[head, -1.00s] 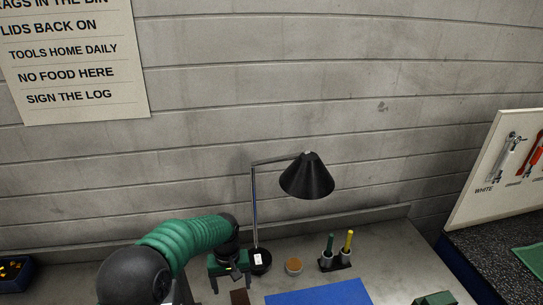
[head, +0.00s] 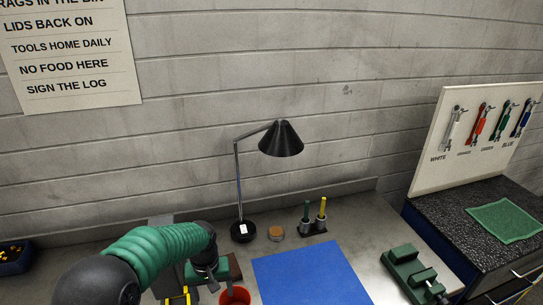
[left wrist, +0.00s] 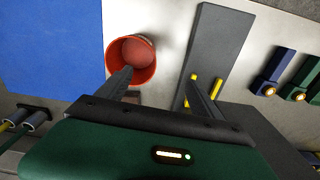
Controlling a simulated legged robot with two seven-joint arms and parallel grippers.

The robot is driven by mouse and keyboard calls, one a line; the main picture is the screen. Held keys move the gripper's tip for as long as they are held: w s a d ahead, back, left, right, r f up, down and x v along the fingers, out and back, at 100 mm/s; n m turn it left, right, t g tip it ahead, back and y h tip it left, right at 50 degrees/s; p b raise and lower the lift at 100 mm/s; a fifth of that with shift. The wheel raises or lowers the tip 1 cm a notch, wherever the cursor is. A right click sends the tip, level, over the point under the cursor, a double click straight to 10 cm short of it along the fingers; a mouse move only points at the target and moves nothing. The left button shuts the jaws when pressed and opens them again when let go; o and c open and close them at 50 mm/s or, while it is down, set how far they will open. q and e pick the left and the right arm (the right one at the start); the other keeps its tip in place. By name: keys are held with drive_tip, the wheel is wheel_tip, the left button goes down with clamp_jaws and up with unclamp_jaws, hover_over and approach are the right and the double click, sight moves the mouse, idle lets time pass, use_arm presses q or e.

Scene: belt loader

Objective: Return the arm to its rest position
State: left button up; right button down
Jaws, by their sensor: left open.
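My left arm, with a green ribbed sleeve, comes in from the lower left in the head view. My left gripper (head: 208,276) is over the bench, beside a red cup (head: 235,295). In the left wrist view the gripper (left wrist: 160,79) is open, with two dark fingers spread and nothing visible between them. The red cup (left wrist: 131,58) is open-topped; one fingertip overlaps its rim in the picture, and I cannot tell whether they touch. My right gripper is not in view.
A blue mat (head: 312,274) lies right of the cup. A grey slab (left wrist: 217,55) lies near the gripper.

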use_arm(q)
drive_tip(key=s+a+f+m+t+b, duration=0.1)
drive_tip(key=s+b, duration=0.4)
drive_tip(key=s, duration=1.2)
drive_tip(key=shift+s+a+f+m+t, duration=0.3)
drive_tip(key=shift+a+f+m+t, duration=0.1)
drive_tip(key=shift+a+m+t, duration=0.25)
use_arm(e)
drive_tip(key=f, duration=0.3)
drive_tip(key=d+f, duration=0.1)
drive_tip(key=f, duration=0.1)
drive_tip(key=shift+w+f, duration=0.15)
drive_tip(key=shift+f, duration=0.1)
use_arm(q)
drive_tip(key=shift+s, duration=0.1)
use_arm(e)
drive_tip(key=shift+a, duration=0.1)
use_arm(q)
drive_tip(key=shift+a, duration=0.1)
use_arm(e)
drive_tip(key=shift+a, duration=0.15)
